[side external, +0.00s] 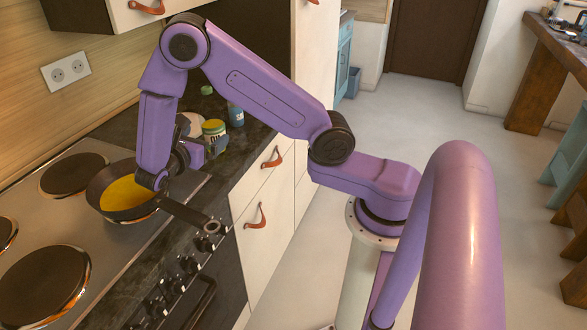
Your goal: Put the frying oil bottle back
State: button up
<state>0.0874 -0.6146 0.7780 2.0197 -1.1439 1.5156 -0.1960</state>
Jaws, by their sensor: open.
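My gripper (213,147) is beside the stove, at the counter just right of the pan, with its fingers pointing right. It is open. A small yellow-and-green container (213,128) stands just behind the fingers; I cannot tell if they touch it. A bottle with a green cap (207,104) and a blue bottle (235,114) stand farther back on the dark counter. I cannot read the labels, so I cannot tell which is the frying oil bottle. My wrist and fingers hide part of this area.
A frying pan (127,193) with yellow liquid sits on the stove (112,245), its handle (183,211) jutting toward the front edge. A pale round item (190,122) is partly hidden behind my arm. The dark counter (258,138) is clear right of the bottles. Cabinets hang above.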

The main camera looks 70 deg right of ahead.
jog(key=s+a+r+m+y, duration=0.1)
jog(key=s+a+m+y, duration=0.1)
jog(key=s+y, duration=0.3)
jog(key=s+a+r+m+g+y, duration=0.1)
jog(key=s+y, duration=0.4)
jog(key=s, duration=0.9)
jog(key=s+a+r+m+g+y, duration=0.1)
jog(key=s+a+y, duration=0.4)
jog(key=s, duration=0.5)
jog(key=shift+a+r+m+y, duration=0.35)
jog(key=shift+r+m+y, duration=0.15)
jog(key=shift+r+m, duration=0.3)
